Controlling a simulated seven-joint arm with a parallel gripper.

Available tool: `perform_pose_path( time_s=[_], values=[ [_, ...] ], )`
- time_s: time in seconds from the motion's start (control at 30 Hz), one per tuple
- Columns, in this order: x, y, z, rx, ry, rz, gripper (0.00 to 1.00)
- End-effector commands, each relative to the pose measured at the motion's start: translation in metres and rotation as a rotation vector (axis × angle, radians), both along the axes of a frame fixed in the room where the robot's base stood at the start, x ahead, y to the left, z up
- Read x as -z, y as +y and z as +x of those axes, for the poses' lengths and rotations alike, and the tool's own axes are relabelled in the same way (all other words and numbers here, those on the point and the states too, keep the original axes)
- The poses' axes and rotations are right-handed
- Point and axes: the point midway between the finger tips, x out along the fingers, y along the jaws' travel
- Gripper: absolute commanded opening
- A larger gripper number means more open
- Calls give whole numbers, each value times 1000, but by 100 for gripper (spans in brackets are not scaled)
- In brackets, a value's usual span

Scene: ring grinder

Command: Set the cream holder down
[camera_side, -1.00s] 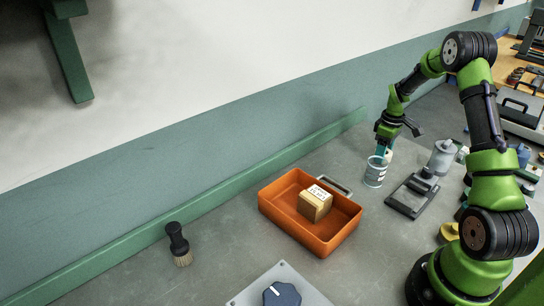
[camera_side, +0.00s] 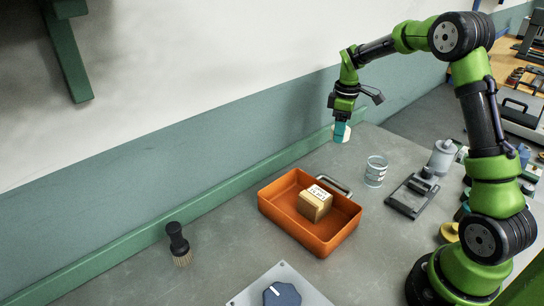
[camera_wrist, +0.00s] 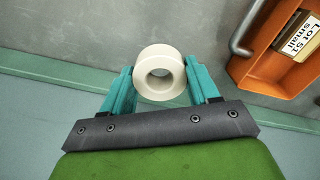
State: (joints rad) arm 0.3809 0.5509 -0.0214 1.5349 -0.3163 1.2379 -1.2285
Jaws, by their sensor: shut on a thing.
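The cream holder (camera_wrist: 160,55) is a thick cream ring with a round hole, held between the teal fingers of my gripper (camera_wrist: 161,88) in the wrist view. In the side view the cream holder (camera_side: 343,134) shows partly behind the fingertips of my gripper (camera_side: 341,132). My gripper is shut on it and holds it in the air, above the back of the grey bench (camera_side: 215,225), behind the orange tray. The fingers hide part of the holder in the side view.
An orange tray (camera_side: 283,231) with a labelled cardboard box (camera_side: 315,204) stands on the bench. A clear labelled cup (camera_side: 375,172) and a grey device (camera_side: 412,195) stand right of it. A green rail (camera_side: 210,195) runs along the wall.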

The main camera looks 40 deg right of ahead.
Motion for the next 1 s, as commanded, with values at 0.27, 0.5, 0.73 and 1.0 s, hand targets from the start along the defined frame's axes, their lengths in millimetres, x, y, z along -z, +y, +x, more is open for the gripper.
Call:
perform_pose_path(
  time_s=[0.27,0.5,0.73,1.0],
  values=[
    [-1,156,28,-397,-2,5,28],
    [-2,285,10,-750,-2,4,28],
    [-2,373,-27,-1038,0,0,28],
    [11,400,-46,-1208,5,-11,28]
  ],
)
